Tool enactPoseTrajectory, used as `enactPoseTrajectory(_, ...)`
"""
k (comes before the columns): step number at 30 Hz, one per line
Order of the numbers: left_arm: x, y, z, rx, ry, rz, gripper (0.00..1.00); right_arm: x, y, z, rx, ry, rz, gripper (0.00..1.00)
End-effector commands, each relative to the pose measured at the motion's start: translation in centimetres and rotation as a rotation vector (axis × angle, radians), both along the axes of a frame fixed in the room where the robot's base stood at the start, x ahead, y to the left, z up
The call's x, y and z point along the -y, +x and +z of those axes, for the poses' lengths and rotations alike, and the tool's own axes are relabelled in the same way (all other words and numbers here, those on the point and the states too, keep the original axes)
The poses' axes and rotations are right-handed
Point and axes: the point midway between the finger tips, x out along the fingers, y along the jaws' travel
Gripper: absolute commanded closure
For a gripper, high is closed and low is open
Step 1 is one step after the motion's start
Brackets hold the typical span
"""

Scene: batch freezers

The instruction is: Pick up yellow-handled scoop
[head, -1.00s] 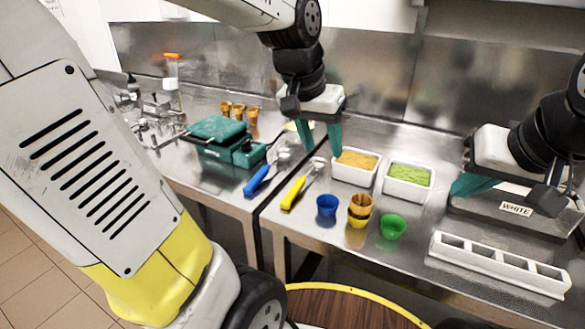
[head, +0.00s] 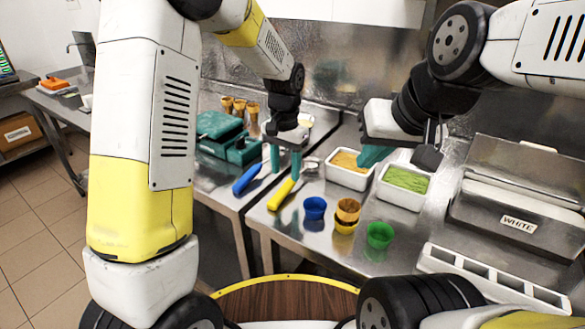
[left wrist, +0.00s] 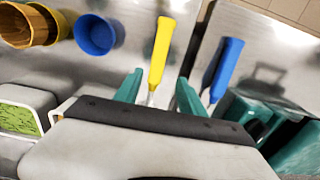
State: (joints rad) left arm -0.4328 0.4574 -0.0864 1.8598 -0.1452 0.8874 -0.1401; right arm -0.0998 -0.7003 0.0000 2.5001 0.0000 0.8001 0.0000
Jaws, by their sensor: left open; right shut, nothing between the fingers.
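The yellow-handled scoop lies on the steel counter. Its yellow handle (head: 281,194) points toward the front edge, and its metal end is partly hidden behind my left gripper. My left gripper (head: 285,163) is open and points down over the scoop, just behind the handle. In the left wrist view the yellow handle (left wrist: 161,50) extends beyond the fingers, with the metal shaft between the open fingertips (left wrist: 158,92). I cannot tell whether they touch it. My right gripper (head: 374,157) is shut and empty, over the tub of orange-yellow filling (head: 347,180).
A blue-handled scoop (head: 246,178) lies close to the left, beside a teal box (head: 219,132). Blue (head: 315,208), orange-yellow (head: 346,213) and green (head: 380,235) cups stand to the right. Behind them are a green-filled tub (head: 401,199) and a metal container labelled WHITE (head: 510,205).

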Motion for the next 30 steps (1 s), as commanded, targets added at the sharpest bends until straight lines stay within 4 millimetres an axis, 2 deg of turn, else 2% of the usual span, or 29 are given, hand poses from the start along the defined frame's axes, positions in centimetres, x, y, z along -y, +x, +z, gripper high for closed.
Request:
enactPoseTrajectory(6, 0.7, -0.2, -3.3, -0.003, 0.001, -0.001, 0.53, 0.0, 0.0, 0.0, 0.000, 0.000, 0.000, 1.00)
enactPoseTrajectory(9, 0.7, -0.2, -4.3, -0.001, 0.001, 0.000, 0.53, 0.0, 0.0, 0.0, 0.000, 0.000, 0.000, 1.00)
enactPoseTrajectory(17, 0.6, -0.2, -4.6, 0.000, 0.000, 0.000, 0.53, 0.0, 0.0, 0.0, 0.000, 0.000, 0.000, 1.00)
enactPoseTrajectory(20, 0.6, -0.2, -4.6, 0.001, -0.001, 0.000, 0.68, 0.0, 0.0, 0.0, 0.000, 0.000, 0.000, 1.00)
enactPoseTrajectory(24, 0.7, -0.2, -4.6, 0.001, -0.001, 0.000, 0.96, 0.0, 0.0, 0.0, 0.000, 0.000, 0.000, 1.00)
enactPoseTrajectory(25, 0.7, -0.2, -4.6, 0.001, -0.001, 0.000, 1.00, 0.0, 0.0, 0.0, 0.000, 0.000, 0.000, 1.00)
enactPoseTrajectory(30, 0.7, -0.1, -4.5, 0.001, -0.001, 0.000, 1.00, 0.0, 0.0, 0.0, 0.000, 0.000, 0.000, 1.00)
